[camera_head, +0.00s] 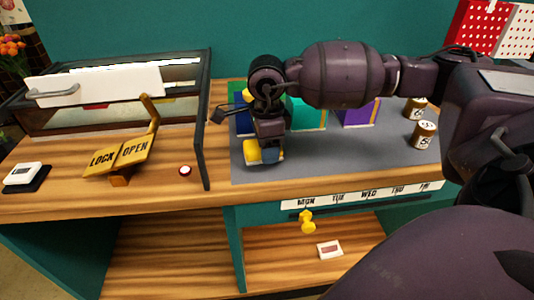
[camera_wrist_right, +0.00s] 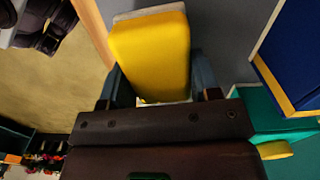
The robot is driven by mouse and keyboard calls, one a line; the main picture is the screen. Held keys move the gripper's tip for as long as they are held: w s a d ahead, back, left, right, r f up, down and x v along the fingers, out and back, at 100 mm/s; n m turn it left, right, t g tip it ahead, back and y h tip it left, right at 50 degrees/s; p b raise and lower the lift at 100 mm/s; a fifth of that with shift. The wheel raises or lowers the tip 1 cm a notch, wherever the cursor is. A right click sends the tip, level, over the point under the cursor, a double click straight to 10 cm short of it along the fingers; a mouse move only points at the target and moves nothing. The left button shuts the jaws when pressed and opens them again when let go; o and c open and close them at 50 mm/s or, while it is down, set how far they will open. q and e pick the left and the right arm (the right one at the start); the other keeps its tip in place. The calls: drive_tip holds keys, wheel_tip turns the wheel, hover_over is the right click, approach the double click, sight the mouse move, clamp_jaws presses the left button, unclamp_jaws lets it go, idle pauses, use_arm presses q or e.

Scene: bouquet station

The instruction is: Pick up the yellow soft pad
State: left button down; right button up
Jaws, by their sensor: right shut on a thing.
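The yellow soft pad (camera_wrist_right: 152,52) is a yellow block with a pale edge at its far end, seen close up in the right wrist view. My right gripper (camera_wrist_right: 160,88) is shut on it, with one blue-grey finger on each side. In the head view the pad (camera_head: 252,152) shows under my right gripper (camera_head: 264,152), over the front left part of the grey mat (camera_head: 350,164). I cannot tell whether the pad touches the mat. My left gripper is not in view.
Blue, green (camera_head: 308,112) and purple (camera_head: 360,113) boxes stand behind the gripper. Labelled jars (camera_head: 424,134) stand at the right. A dark-framed glass case (camera_head: 206,140) and a yellow LOCK/OPEN sign (camera_head: 121,157) are at the left. The mat's front middle is clear.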

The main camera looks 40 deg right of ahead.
wheel_tip(320, 180, up, 17)
drive_tip(key=p, duration=0.1)
idle(0.3)
